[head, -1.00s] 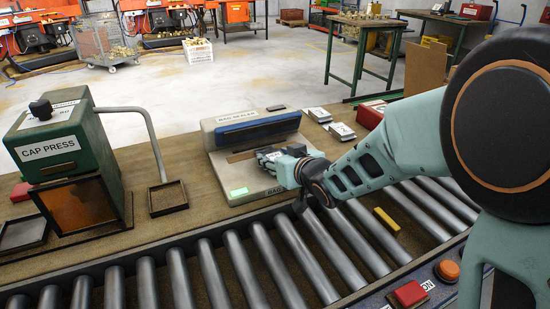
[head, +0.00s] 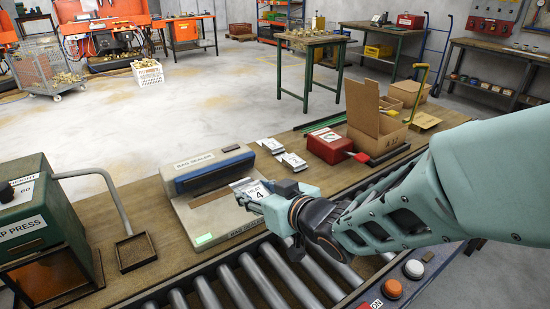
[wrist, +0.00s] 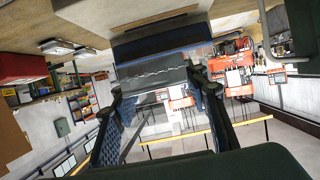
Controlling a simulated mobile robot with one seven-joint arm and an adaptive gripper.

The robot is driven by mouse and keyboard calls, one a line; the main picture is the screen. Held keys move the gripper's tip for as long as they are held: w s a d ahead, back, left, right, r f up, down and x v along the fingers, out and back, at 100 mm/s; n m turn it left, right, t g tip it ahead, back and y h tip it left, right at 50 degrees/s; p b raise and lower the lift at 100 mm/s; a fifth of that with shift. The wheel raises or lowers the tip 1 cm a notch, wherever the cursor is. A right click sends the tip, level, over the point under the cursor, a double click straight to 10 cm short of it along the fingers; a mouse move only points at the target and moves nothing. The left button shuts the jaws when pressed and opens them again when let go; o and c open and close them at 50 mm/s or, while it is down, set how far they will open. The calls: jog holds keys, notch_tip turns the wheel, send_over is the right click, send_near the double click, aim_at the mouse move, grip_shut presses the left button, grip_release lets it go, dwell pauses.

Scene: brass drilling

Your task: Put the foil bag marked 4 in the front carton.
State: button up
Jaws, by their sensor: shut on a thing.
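My gripper (head: 266,200) is shut on the silver foil bag marked 4 (head: 254,190). It holds the bag over the front right part of the bag sealer (head: 212,204); the exact height is hard to tell. In the wrist view the bag (wrist: 153,76) spans between the fingertips (wrist: 160,98), with a wavy seam across it. The front carton (head: 375,138) stands open with a raised flap on the bench, to the right of and beyond my gripper. Its inside is mostly hidden. A second brown carton (head: 409,91) stands behind it.
Two more foil bags, one (head: 270,146) and one marked 2 (head: 291,160), lie behind the sealer. A red box (head: 326,146) stands between them and the front carton. The roller conveyor (head: 262,285) runs along the near side, beneath my arm.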

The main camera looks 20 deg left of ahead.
jog(key=shift+s+d+r, duration=0.15)
jog(key=shift+d+r, duration=0.1)
jog(key=shift+d, duration=0.1)
jog(key=w+d+m+t+h, duration=0.2)
jog(key=w+d+m+h, duration=0.3)
jog(key=d, duration=0.6)
jog(key=w+d+m+t+h, duration=0.1)
jog(key=w+d+m+h, duration=0.1)
jog(key=w+d, duration=0.7)
jog(key=w+d+m+t+h, duration=0.2)
jog(key=w+d+m+h, duration=0.15)
jog(key=d, duration=0.95)
notch_tip(320, 180, up, 18)
jog(key=p, duration=1.8)
jog(key=shift+s+d+f, duration=0.1)
jog(key=shift+s+d, duration=0.05)
jog(key=shift+d, duration=0.05)
